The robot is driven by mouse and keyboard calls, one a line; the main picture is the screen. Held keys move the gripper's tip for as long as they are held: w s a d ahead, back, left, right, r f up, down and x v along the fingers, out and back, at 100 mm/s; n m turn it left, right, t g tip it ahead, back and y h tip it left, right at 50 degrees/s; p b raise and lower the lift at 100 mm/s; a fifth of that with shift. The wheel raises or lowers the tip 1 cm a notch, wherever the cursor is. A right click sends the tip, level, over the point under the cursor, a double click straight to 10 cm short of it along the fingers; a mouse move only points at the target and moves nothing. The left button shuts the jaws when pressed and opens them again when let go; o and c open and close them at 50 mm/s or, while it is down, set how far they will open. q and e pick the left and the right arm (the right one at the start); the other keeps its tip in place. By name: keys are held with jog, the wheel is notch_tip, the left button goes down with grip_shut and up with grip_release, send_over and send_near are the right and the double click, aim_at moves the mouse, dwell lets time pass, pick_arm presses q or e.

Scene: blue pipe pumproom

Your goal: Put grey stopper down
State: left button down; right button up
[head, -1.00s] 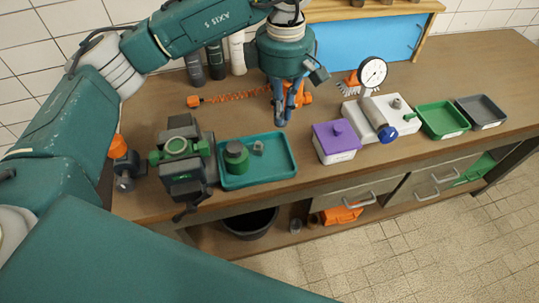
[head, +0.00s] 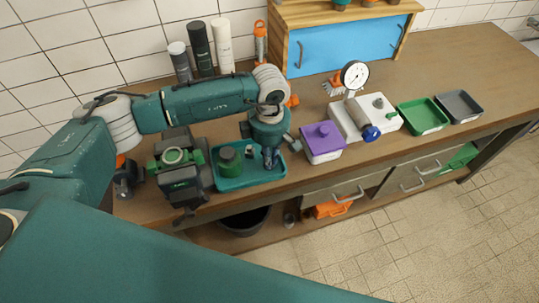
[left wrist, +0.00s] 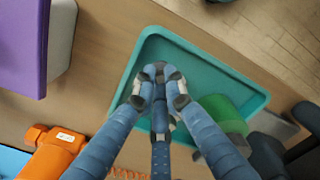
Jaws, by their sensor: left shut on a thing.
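My left gripper (head: 270,159) points down over the right part of the teal tray (head: 232,185), left of the purple-lidded box. In the left wrist view its blue fingers (left wrist: 160,82) close together above the tray floor (left wrist: 178,50). They are shut on the grey stopper, which the fingers hide almost wholly. A small grey piece (head: 249,151) lies in the tray, left of the gripper. A green jar with a dark top (head: 229,161) stands in the tray's left part. Whether the stopper touches the tray floor I cannot tell. My right gripper is not in view.
The purple-lidded box (head: 321,142) stands right of the tray. Beyond it are a white block (head: 354,126) with a gauge (head: 355,75), a green tray (head: 422,116) and a grey tray (head: 459,106). A dark green-trimmed machine (head: 180,170) stands close on the left.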

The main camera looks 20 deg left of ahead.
pick_arm(q)
jog(key=shift+f, duration=0.1)
jog(key=shift+f+b, duration=0.1)
jog(key=shift+b, duration=0.2)
jog(key=c, duration=2.1)
grip_release()
